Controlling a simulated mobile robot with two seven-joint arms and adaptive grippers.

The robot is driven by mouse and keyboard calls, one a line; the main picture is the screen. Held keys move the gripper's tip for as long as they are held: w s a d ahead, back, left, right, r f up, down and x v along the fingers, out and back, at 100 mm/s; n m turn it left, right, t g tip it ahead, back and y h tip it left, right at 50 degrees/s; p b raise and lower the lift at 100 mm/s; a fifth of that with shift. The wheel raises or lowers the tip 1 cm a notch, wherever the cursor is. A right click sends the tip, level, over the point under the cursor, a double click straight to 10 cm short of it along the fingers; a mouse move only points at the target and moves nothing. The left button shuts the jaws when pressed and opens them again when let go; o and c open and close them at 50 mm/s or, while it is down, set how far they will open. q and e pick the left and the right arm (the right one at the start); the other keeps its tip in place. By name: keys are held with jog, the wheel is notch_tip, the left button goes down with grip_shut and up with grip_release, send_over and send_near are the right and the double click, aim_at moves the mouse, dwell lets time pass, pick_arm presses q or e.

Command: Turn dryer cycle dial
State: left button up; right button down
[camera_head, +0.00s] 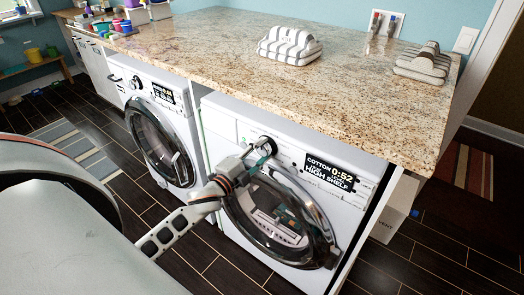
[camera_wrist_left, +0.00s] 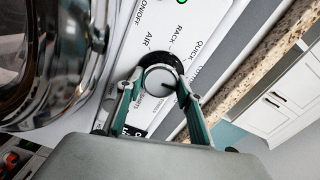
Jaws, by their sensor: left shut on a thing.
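The dryer (camera_head: 225,125) is the white front-loading machine on the right under the counter. Its display (camera_head: 330,172) reads "COTTON 0:52" and "HIGH SHELF". The round cycle dial (camera_wrist_left: 160,79) is silver with a dark ring and a short dark pointer mark; labels such as "AIR", "RACK" and "QUICK" surround it. My left gripper (camera_head: 262,154) reaches the dial from the front. In the left wrist view its green-sided fingers (camera_wrist_left: 160,88) are shut on the dial from both sides. In the head view the gripper partly hides the dial. My right gripper is in neither view.
The dryer's round glass door (camera_head: 285,222) bulges out just below my left gripper. A second machine (camera_head: 160,130) stands to the left. The granite counter (camera_head: 200,45) overhangs both and holds folded striped towels (camera_head: 289,45). Dark floor in front holds a striped rug (camera_head: 75,150).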

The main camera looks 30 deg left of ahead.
pick_arm(q)
jog(key=shift+a+n, duration=0.1)
jog(key=shift+n, duration=1.1)
jog(key=shift+r, duration=0.1)
jog(key=o, duration=1.1)
jog(key=s, duration=0.8)
jog(key=s+a, duration=0.1)
jog(key=s, duration=0.3)
jog(key=shift+d, duration=0.1)
